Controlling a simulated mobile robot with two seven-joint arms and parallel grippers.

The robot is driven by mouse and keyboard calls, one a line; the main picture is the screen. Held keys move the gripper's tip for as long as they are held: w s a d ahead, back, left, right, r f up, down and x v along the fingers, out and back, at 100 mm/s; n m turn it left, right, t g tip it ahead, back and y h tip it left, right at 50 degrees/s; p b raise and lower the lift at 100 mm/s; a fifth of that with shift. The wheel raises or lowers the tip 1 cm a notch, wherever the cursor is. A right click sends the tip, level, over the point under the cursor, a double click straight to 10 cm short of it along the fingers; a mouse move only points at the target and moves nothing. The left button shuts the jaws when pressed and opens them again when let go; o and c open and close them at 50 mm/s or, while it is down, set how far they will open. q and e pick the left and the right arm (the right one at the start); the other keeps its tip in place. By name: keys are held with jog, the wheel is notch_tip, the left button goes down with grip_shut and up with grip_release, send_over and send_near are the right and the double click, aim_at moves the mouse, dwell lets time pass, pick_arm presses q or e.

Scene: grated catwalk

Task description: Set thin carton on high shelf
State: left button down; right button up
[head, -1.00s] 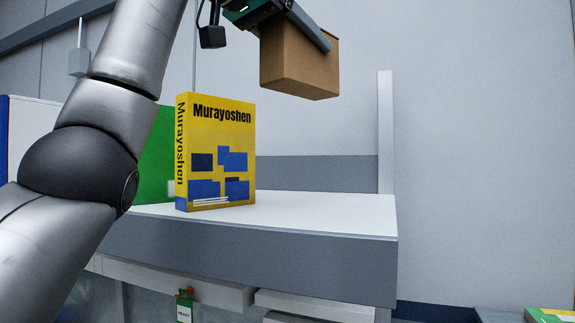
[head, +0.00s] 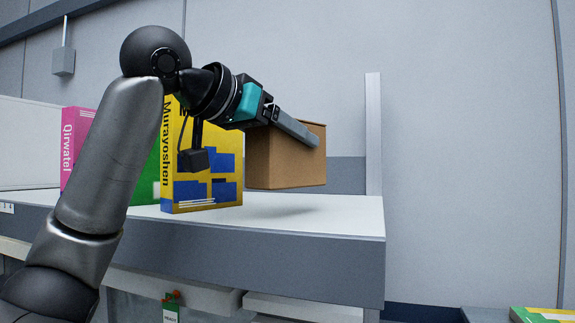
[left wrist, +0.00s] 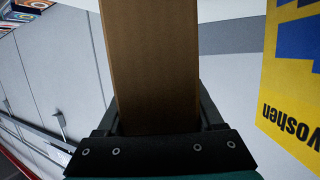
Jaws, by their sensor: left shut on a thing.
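A plain brown thin carton (head: 285,162) hangs in my left gripper (head: 310,138), which is shut on it. The carton is a little above the white top of the high shelf (head: 330,214), near its right end, with a soft shadow below it. In the left wrist view the carton (left wrist: 150,65) fills the middle between the fingers of my left gripper (left wrist: 155,110). A yellow Murayoshen box (head: 205,190) stands upright on the shelf just left of the carton, partly hidden by my left arm. My right gripper is not in view.
A pink Qirwatel box (head: 74,140) and a green box (head: 150,178) stand further left on the shelf. A grey upright post (head: 373,130) rises at the shelf's right end. The shelf top right of the yellow box is clear.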

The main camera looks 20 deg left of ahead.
aim_at(287, 163)
pick_arm(q)
jog(key=shift+f, duration=1.95)
jog(key=shift+f, duration=0.1)
grip_release()
jog(key=shift+f, duration=0.1)
jog(key=shift+s+r, duration=0.1)
jog(key=shift+r, duration=0.15)
jog(key=b+v, duration=0.2)
jog(key=v, duration=0.9)
jog(key=shift+s+a+r+b, duration=0.1)
jog(key=shift+s+a+b, duration=0.1)
jog(key=shift+s+b, duration=0.15)
